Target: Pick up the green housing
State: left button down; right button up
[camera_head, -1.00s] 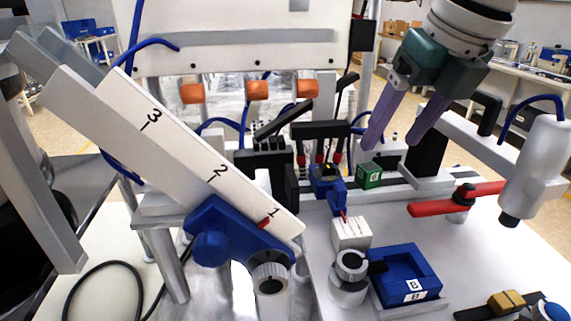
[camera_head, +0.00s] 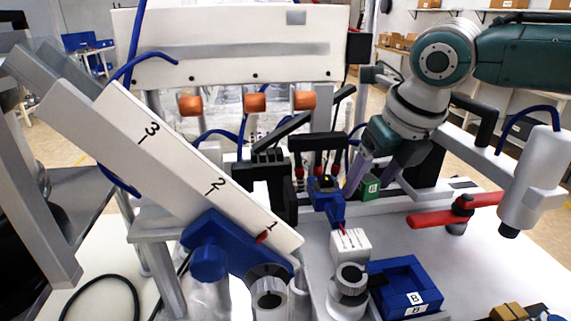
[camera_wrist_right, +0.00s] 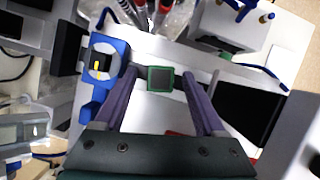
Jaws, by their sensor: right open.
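The green housing (camera_head: 370,187) is a small green cube with a pale mark on its front, standing on the rail behind the white work plate. In the right wrist view the green housing (camera_wrist_right: 160,79) shows as a green-rimmed dark square. My right gripper (camera_head: 371,190) is open, its two purple fingers reaching down on either side of the housing. In the right wrist view the right gripper (camera_wrist_right: 166,100) has the housing between its fingers, near the tips, with gaps on both sides. My left gripper is not in view.
A blue fixture (camera_head: 327,197) stands just left of the housing. A white block (camera_head: 350,245), a blue tray marked B (camera_head: 404,287) and a red lever (camera_head: 440,219) lie nearer. A sloped white chute (camera_head: 180,165) with numbers fills the left.

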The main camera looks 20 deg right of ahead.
jog(key=shift+c, duration=0.2)
grip_shut()
dwell(0.3)
